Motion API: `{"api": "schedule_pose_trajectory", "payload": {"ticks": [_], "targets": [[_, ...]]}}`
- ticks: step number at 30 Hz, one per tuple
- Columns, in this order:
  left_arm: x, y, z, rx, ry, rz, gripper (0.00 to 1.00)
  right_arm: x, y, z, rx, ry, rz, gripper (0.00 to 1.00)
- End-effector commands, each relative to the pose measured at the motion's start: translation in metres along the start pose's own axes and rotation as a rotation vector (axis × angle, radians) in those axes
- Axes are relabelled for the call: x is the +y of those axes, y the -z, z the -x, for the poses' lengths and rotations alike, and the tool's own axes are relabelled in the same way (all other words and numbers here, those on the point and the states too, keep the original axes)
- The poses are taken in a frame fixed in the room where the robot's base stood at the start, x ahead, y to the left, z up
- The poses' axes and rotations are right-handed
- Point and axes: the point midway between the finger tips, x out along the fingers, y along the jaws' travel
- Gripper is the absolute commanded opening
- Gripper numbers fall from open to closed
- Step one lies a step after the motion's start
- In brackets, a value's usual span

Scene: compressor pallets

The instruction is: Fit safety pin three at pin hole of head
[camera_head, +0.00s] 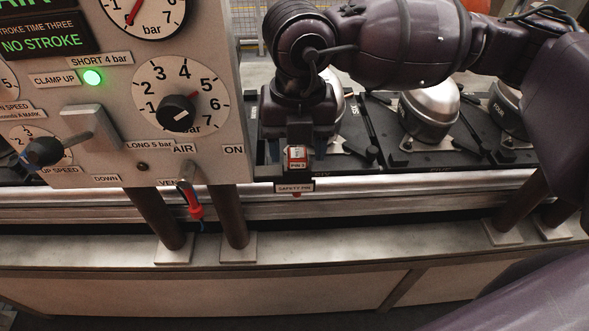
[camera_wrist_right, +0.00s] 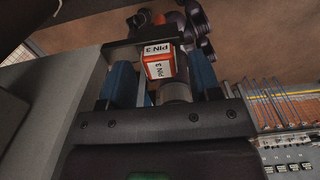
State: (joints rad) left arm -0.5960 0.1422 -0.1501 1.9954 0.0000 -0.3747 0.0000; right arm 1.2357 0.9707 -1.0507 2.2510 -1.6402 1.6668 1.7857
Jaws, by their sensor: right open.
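Safety pin three (camera_head: 297,157) has a red and white block marked PIN 3. It stands at a dark bracket with a SAFETY PIN label (camera_head: 294,188), beside the control panel's right edge. My right gripper (camera_head: 296,148) points down over it, with one blue finger on each side. In the right wrist view the fingers (camera_wrist_right: 160,82) are open around the pin's block (camera_wrist_right: 159,62), with the PIN 3 lettering facing the camera. Gaps show between block and fingers. I cannot make out the pin hole of the head. My left gripper is not in view.
The grey control panel (camera_head: 205,25) stands close to the left of my right gripper; its CLAMP UP lamp (camera_head: 92,77) is green. A red-handled lever (camera_head: 193,203) hangs below it. Silver domed units (camera_head: 430,105) stand on dark pallets along the rail (camera_head: 400,183) to the right.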

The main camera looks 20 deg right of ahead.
Motion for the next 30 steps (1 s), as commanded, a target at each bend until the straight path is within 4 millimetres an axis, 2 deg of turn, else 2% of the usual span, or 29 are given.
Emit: {"api": "schedule_pose_trajectory", "payload": {"ticks": [4, 11, 30], "targets": [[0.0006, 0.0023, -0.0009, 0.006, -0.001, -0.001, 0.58, 0.0001, 0.0001, -0.0093, 0.001, 0.000, 0.000, 0.57], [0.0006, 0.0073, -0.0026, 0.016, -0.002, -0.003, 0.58, 0.0001, 0.0001, -0.0090, -0.001, -0.001, 0.000, 0.57], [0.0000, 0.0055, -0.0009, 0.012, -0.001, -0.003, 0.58, 0.0001, 0.0000, -0.0091, -0.001, 0.000, 0.000, 0.57]]}}
